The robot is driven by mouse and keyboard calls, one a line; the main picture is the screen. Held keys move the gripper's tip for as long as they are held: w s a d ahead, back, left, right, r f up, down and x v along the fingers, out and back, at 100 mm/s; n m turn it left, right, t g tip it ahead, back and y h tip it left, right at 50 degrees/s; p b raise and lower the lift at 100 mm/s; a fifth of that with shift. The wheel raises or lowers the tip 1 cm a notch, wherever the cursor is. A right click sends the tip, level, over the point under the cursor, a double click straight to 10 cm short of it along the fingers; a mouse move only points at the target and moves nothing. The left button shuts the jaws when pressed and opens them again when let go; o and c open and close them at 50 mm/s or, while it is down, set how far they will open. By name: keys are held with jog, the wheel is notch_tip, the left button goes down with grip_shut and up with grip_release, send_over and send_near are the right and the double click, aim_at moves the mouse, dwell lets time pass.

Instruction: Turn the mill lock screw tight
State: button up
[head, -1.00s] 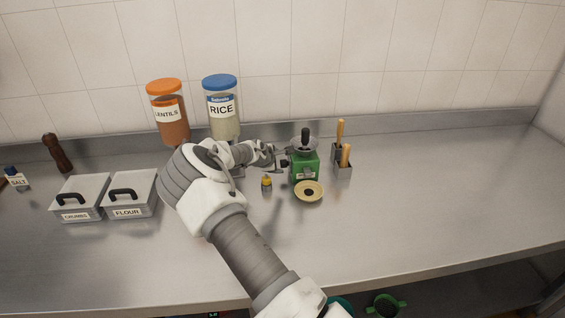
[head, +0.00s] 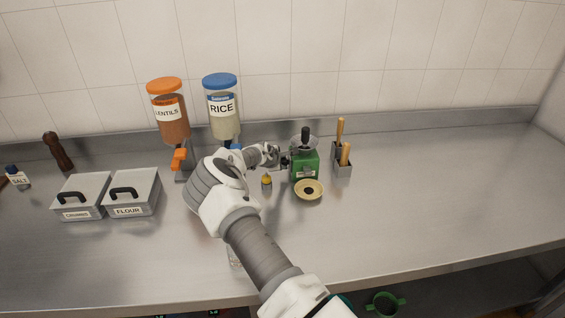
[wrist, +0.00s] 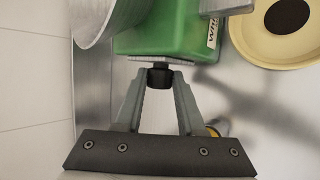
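The green mill (head: 305,168) stands on the counter with a grey hopper and a dark knob on top. Its green body also shows in the wrist view (wrist: 180,30). The mill lock screw (wrist: 160,77) is a short black knob on the mill's near side in the wrist view. My gripper (wrist: 160,76) has one finger on each side of this knob, and the fingertips appear closed against it. In the head view my gripper (head: 284,162) is at the mill's left side, and the screw is too small to make out there.
A cream dish with a dark centre (head: 309,189) lies in front of the mill. A small yellow-topped item (head: 266,181) stands below my gripper. A holder with wooden handles (head: 343,170) is right of the mill. Lentils (head: 171,115) and rice (head: 222,112) dispensers stand behind. Counter right is clear.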

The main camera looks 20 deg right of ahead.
grip_shut()
jog(key=shift+f+b, duration=0.2)
jog(key=shift+b, duration=0.3)
jog(key=b, duration=0.2)
jog(key=t+b, duration=0.1)
jog(key=b, duration=0.1)
jog(key=shift+s+f+t+h, duration=0.1)
jog(key=shift+f+t+h, duration=0.2)
jog(key=shift+f+h, duration=0.1)
jog(key=t+b, duration=0.1)
jog(key=b, duration=0.2)
jog(key=m+t+h+b, duration=0.1)
jog(key=b, duration=0.3)
jog(key=shift+s+f, duration=0.15)
jog(key=shift+f, duration=0.1)
jog(key=t+b, duration=0.1)
jog(key=b, duration=0.4)
jog(key=shift+m+t+h, duration=0.3)
jog(key=shift+a+t+b, duration=0.1)
jog(key=shift+t+b, duration=0.2)
jog(key=shift+b, duration=0.25)
jog(key=shift+r+t+b, duration=0.25)
jog(key=shift+t+b, duration=0.05)
jog(key=shift+b, duration=0.85)
